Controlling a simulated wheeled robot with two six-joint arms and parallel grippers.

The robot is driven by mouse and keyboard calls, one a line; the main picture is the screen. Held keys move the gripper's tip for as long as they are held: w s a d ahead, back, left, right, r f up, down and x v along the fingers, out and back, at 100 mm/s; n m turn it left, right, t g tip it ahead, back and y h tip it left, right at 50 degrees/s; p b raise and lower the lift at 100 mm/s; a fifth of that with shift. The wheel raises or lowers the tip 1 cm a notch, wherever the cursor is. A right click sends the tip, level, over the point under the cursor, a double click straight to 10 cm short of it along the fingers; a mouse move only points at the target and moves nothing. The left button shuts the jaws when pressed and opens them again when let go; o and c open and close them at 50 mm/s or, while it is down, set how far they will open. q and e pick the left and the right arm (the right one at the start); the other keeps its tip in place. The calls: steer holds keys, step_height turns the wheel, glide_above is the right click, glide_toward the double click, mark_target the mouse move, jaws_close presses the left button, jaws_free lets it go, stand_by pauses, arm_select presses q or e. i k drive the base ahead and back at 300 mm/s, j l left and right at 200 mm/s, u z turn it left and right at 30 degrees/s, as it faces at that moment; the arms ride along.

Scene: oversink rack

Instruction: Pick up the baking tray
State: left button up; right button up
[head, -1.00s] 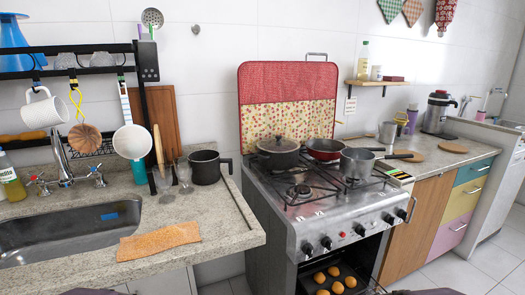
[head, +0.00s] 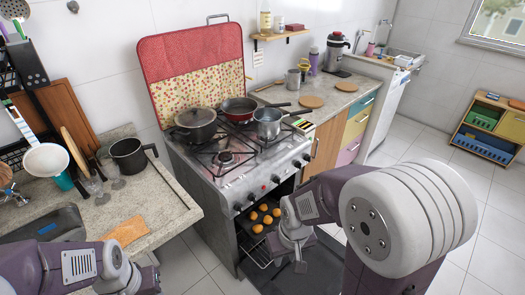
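The dark baking tray (head: 259,237) holds several round golden rolls (head: 267,219). It sits inside the open oven under the stove, in the head view. My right gripper (head: 291,247) is at the oven opening, just right of and in front of the tray. Its fingers are small and partly hidden by my own wrist, so I cannot tell their opening or whether they touch the tray. My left gripper (head: 146,279) is low at the bottom left, in front of the counter and away from the tray. Its fingertips are not clear.
The stove (head: 236,172) carries several pots and pans on top. The oven door (head: 308,272) is lowered in front, with a wire rack (head: 257,252) near the tray. A counter (head: 150,208) stands left. Open floor (head: 490,200) lies to the right.

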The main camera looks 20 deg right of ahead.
mark_target(264, 218)
steer(key=z, duration=1.2)
steer(key=k+l, duration=0.15)
steer(key=k, duration=0.15)
steer(key=k+l, duration=0.1)
steer(key=k, duration=0.2)
